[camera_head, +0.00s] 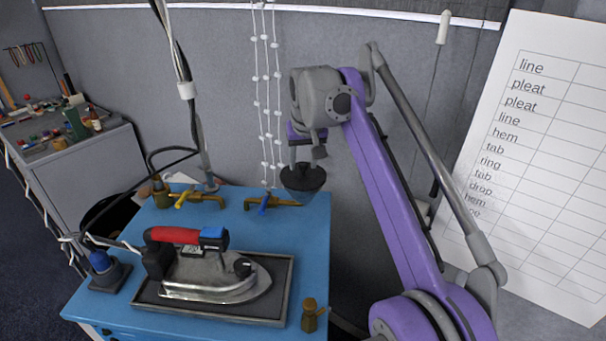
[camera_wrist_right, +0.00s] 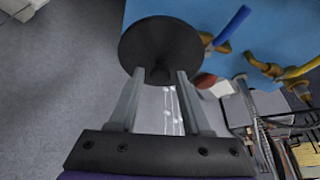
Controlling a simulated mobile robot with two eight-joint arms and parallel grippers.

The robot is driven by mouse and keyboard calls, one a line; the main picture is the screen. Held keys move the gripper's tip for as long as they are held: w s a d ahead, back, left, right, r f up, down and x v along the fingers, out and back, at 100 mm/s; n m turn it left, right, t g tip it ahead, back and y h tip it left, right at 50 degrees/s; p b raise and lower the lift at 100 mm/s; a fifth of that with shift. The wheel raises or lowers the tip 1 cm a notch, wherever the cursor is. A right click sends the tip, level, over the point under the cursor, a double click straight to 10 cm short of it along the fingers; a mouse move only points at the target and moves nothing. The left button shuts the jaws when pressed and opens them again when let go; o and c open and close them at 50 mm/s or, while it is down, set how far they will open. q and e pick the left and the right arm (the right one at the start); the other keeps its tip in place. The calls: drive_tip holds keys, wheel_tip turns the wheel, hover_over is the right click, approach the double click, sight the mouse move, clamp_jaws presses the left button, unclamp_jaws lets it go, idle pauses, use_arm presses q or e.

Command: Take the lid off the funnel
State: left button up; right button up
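A dark funnel (camera_head: 303,186) is at the back right corner of the blue table in the head view, tapering downward. A round black lid (camera_wrist_right: 160,38) covers its top. The lid's small knob (camera_wrist_right: 158,74) points toward my right wrist camera. My right gripper (camera_head: 303,158) is directly above the lid, pointing down. In the wrist view its two fingers (camera_wrist_right: 160,76) stand apart on either side of the knob, with gaps visible. The wrist view hides the funnel body behind the lid. My left gripper is not in view.
An iron (camera_head: 215,275) with a red handle sits on a dark tray (camera_head: 280,300). Brass clamps (camera_head: 198,198) line the table's back edge, one with a blue handle (camera_head: 264,203). A small brass bottle (camera_head: 310,315) stands front right. White beaded cords (camera_head: 265,100) hang behind.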

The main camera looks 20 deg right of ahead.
clamp_jaws()
